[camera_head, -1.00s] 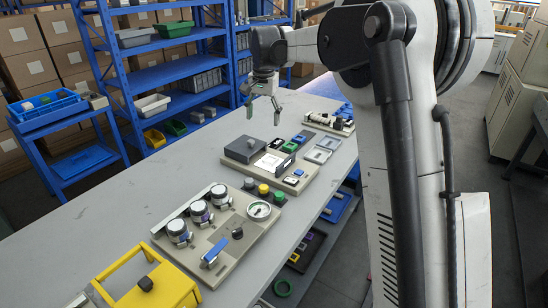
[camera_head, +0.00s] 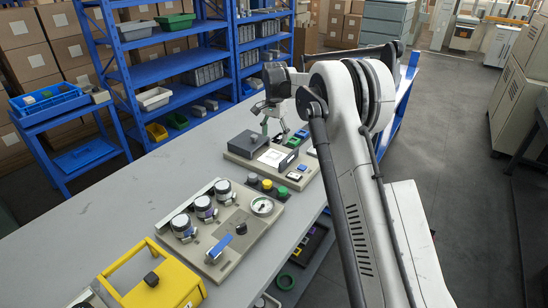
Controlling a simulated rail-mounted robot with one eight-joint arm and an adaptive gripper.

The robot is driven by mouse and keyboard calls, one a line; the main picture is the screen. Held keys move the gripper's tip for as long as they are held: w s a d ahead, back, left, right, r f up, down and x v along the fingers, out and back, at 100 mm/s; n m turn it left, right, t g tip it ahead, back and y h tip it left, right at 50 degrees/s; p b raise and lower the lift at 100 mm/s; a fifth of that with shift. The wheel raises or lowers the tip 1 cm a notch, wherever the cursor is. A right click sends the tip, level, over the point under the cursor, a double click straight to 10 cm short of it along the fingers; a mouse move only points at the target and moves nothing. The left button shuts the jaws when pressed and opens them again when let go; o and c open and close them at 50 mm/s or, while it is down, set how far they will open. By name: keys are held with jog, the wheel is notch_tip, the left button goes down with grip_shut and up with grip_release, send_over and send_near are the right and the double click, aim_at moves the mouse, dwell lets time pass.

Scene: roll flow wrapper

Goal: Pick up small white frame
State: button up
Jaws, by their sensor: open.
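A white square piece (camera_head: 275,157) lies on the beige panel (camera_head: 241,162) on the far half of the table. I cannot tell whether it is a frame or a flat plate. Another pale piece (camera_head: 312,151) shows partly beside the panel, mostly hidden by my arm. My gripper (camera_head: 275,131) points down above the far side of the panel, with its fingers apart and nothing seen between them. It looks just beyond the white square piece; its exact height is unclear.
A dark grey box (camera_head: 248,144) and an upright black plate (camera_head: 289,161) stand on the panel. The table's left side is clear.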

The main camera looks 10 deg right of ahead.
aim_at(274, 156)
jog(key=shift+a+f, duration=0.15)
jog(key=shift+f, duration=1.9)
jog(key=shift+a+f, duration=0.1)
jog(key=shift+f, duration=1.95)
jog(key=c, duration=1.1)
